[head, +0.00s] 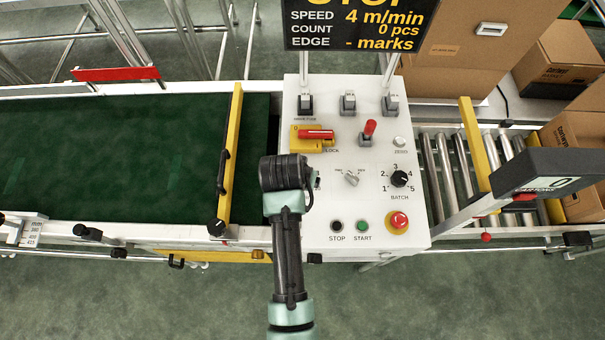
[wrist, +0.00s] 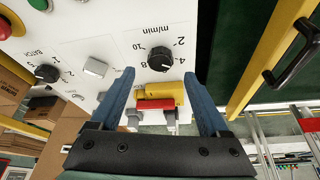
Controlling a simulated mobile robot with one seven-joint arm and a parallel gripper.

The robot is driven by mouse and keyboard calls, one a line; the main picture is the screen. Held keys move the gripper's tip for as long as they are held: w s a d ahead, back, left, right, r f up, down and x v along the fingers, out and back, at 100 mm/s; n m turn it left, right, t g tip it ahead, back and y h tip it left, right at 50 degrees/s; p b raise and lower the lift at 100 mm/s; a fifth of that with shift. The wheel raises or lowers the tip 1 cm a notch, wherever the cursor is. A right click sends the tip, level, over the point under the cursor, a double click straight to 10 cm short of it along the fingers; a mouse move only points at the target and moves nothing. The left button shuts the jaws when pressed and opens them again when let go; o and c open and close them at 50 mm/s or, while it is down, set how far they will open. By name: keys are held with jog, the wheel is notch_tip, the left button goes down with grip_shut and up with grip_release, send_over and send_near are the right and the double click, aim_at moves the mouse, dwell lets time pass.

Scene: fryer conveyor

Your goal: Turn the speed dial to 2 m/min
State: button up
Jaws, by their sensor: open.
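The speed dial (wrist: 160,59), a black knob marked m/min, shows upside down in the wrist view on the white control panel (head: 345,215). Its scale runs from 2 to 10; its pointer is too small to read surely. In the head view my arm hides the dial. The display (head: 355,28) reads speed 4 m/min and stop. My gripper (wrist: 159,74) is open and empty, with its two blue fingers on either side of the line to the dial. I cannot tell how far the fingertips are from the panel.
A yellow lock piece with a red handle (head: 315,134) and a red-tipped lever (head: 369,130) stand near the dial. The batch dial (head: 400,178), start button (head: 362,227) and red emergency button (head: 399,221) are at right. A yellow bar (head: 231,150) crosses the green belt (head: 110,155).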

jog(key=shift+x, duration=2.9)
jog(key=shift+w, duration=0.15)
grip_shut()
